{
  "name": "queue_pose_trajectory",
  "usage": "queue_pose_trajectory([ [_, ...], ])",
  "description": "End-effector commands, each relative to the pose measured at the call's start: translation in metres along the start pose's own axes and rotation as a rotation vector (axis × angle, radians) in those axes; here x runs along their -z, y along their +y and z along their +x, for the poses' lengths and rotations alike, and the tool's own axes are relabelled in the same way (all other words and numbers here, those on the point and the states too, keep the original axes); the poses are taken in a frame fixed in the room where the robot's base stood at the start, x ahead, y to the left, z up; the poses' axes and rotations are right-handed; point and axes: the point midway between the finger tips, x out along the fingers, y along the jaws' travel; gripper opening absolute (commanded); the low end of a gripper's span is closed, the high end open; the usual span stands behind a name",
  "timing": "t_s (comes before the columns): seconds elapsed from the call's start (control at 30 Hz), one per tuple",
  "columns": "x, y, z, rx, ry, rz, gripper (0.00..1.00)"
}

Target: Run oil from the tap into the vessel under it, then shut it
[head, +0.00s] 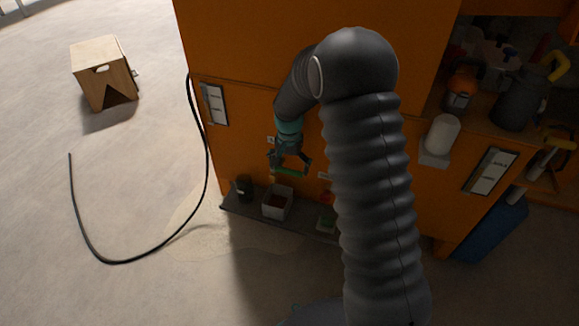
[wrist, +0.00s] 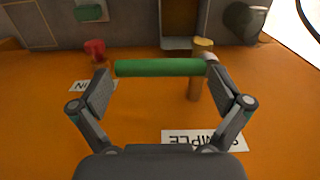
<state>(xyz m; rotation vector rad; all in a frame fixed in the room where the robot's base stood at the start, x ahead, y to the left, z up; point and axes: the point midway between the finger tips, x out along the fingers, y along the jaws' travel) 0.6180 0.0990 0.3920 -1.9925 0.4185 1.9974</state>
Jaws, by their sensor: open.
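The tap (wrist: 203,46) has a brass body on the orange wall and a long green handle (wrist: 160,67). The handle lies crosswise between the fingertips of my open gripper (wrist: 160,82); I cannot tell whether they touch it. In the head view my gripper (head: 290,163) is at the orange cabinet's front, with the green handle (head: 291,171) at its tips. Below it, a pale rectangular vessel (head: 267,212) with brown inside stands on the low shelf. The vessel also shows in the wrist view (wrist: 177,43). I see no clear oil stream.
A dark can (head: 244,188) stands left of the vessel. A red knob (wrist: 95,48) and a green item (wrist: 88,12) are to the tap's side. A black hose (head: 120,262) lies on the floor by a wooden box (head: 100,72).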

Motion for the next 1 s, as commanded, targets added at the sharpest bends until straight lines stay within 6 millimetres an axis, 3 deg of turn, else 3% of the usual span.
queue_pose_trajectory([
  [0.17,0.001,0.0,-0.013,0.002,0.002,0.001,1.0],
  [0.6,0.0,-0.001,-0.095,0.002,0.003,-0.001,1.0],
  [0.8,-0.001,-0.001,-0.115,0.0,0.001,-0.002,1.0],
  [1.0,-0.001,-0.001,-0.12,-0.001,0.0,-0.002,1.0],
])
